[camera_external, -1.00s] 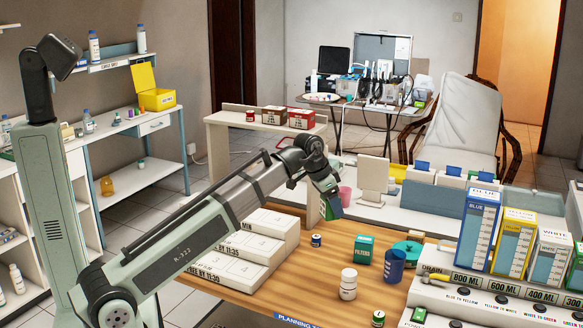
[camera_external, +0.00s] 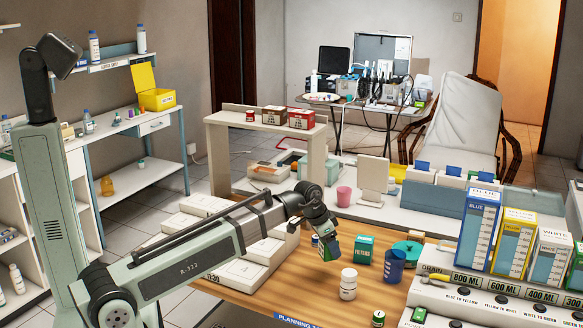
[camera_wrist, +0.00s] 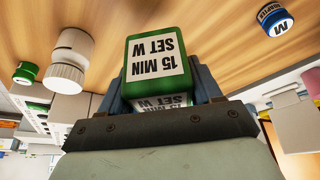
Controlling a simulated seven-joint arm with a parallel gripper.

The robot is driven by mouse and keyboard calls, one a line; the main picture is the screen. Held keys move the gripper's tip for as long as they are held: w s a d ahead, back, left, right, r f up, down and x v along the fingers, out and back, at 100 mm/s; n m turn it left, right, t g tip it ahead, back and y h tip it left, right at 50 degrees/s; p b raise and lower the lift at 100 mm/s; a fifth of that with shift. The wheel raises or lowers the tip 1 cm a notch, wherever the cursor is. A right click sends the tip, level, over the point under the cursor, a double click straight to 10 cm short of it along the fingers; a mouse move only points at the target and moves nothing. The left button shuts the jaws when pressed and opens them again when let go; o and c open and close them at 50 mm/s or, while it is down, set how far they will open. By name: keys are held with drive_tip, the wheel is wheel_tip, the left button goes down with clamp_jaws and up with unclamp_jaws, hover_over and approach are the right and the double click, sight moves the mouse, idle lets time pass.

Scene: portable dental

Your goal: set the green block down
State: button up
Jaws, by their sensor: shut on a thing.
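The green block (camera_wrist: 130,50) with a white label reading "15 MIN SET W" sits between the two fingers of my gripper (camera_wrist: 155,95) in the wrist view. My gripper is shut on it. In the external view my gripper (camera_external: 326,248) points down over the wooden table (camera_external: 300,300), left of a standing green box (camera_external: 364,250) and behind a white bottle (camera_external: 348,284). The held block (camera_external: 331,247) shows there as a small green patch at the fingers. I cannot tell how far its underside is from the table.
A blue cup (camera_external: 394,266), a teal round item (camera_external: 407,249) and a small green can (camera_external: 378,318) stand to the right. A blue can (camera_external: 315,241) is close beside the gripper. White boxes (camera_external: 245,272) lie left. Bare wood shows in front of the gripper.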

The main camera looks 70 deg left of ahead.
sight(321, 243)
drive_tip(key=shift+f, duration=3.05)
drive_tip(key=shift+f, duration=0.15)
drive_tip(key=o, duration=1.1)
drive_tip(key=v, duration=1.2)
drive_tip(key=shift+o, duration=0.2)
